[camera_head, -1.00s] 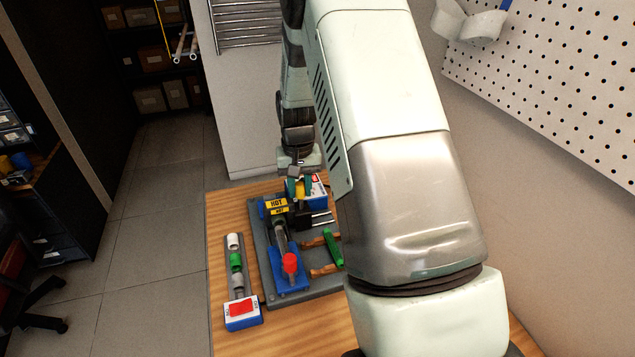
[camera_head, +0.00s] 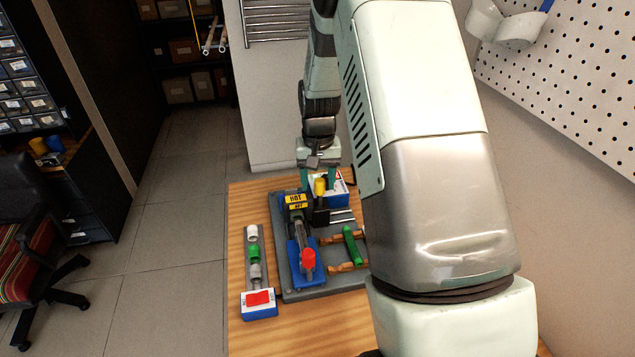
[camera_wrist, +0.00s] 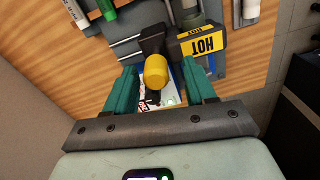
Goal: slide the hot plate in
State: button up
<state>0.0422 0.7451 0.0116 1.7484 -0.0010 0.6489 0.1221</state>
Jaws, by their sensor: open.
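The hot plate seems to be the black upright piece (camera_head: 321,217) with a yellow knob (camera_head: 320,187) on top, at the steel rods (camera_head: 342,216). A block with yellow HOT labels (camera_head: 296,199) stands just left of it, and a gap between them cannot be judged. In the wrist view the yellow knob (camera_wrist: 155,72) lies between the teal fingers of my gripper (camera_wrist: 160,84); the black piece (camera_wrist: 151,40) and the HOT label (camera_wrist: 203,44) lie beyond. My gripper (camera_head: 329,174) is open, at the knob's far side, and contact is not visible.
The grey base plate (camera_head: 291,294) carries a blue clamp with a red knob (camera_head: 308,259) and a green bar (camera_head: 352,246) on wooden-coloured pieces. A strip with white and green fittings (camera_head: 254,252) lies left on the wooden table (camera_head: 237,215). A blue-and-white box (camera_head: 343,191) stands behind.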

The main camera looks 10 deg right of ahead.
notch_tip(320, 180, up, 10)
jog(key=shift+f, duration=0.15)
dwell(0.3)
jog(key=s+r+t, duration=0.1)
jog(key=s+r, duration=0.4)
jog(key=r, duration=0.5)
jog(key=s+a+r+n+t, duration=0.1)
jog(key=s+r, duration=0.3)
jog(key=s, duration=0.8)
jog(key=s+a+r+n+t, duration=0.1)
jog(key=s+r+t, duration=0.2)
jog(key=s, duration=0.9)
notch_tip(320, 180, up, 2)
jog(key=shift+s+r+t, duration=0.2)
jog(key=shift+s+t, duration=0.1)
jog(key=shift+s, duration=0.1)
